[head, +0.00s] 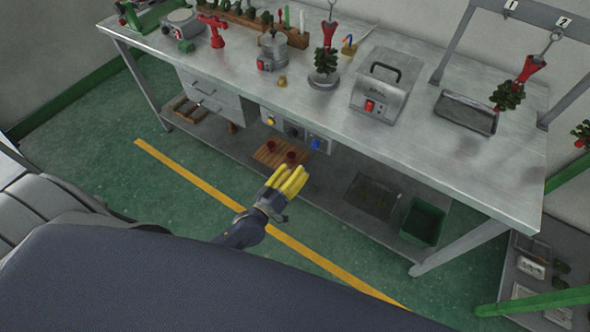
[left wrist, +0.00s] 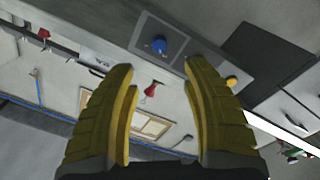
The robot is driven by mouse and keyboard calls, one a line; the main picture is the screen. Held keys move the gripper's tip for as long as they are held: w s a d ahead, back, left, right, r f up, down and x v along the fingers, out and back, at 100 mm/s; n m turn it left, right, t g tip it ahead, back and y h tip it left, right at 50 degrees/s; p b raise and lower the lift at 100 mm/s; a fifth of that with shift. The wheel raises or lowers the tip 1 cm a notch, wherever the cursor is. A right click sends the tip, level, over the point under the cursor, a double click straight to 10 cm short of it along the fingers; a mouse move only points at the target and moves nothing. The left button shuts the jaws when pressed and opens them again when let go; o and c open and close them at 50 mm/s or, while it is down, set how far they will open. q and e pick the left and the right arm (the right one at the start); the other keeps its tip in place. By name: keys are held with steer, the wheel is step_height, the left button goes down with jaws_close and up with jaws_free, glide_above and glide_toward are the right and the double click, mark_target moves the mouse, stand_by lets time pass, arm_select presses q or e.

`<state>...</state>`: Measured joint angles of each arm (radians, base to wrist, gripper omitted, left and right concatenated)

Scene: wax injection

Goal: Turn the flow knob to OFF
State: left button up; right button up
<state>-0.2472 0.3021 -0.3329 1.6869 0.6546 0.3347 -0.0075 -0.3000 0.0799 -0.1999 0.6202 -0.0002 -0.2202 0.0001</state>
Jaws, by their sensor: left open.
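A grey control panel (head: 305,138) is fixed under the front edge of the steel bench. It carries a yellow knob (head: 271,121) at left, a dark round dial (head: 293,131) in the middle and a blue knob (head: 316,143) at right. Its labels are too small to read, so I cannot tell which knob is the flow knob. My left gripper (head: 290,174), with yellow fingers, is open and empty in front of and below the panel. In the left wrist view, the blue knob (left wrist: 158,45) shows beyond the fingertips and the yellow knob (left wrist: 232,81) behind the right finger's side. My right gripper is out of view.
The steel bench (head: 430,150) holds a wax pot (head: 272,52), a grey machine with a black handle (head: 381,85) and green wax trees on stands. Drawers (head: 212,97) hang left of the panel. The lower shelf bears red cups and a green bin (head: 424,222). Floor before the bench is clear.

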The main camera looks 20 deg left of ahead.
mark_target(313, 147)
arm_select(q)
steer(key=s+a+m, duration=0.1)
steer(key=s+m, duration=0.3)
steer(key=m, duration=0.2)
steer(key=x, duration=1.6)
steer(key=shift+w+d, duration=0.1)
steer(key=shift+w, duration=0.2)
steer(key=shift+o, duration=0.3)
jaws_close()
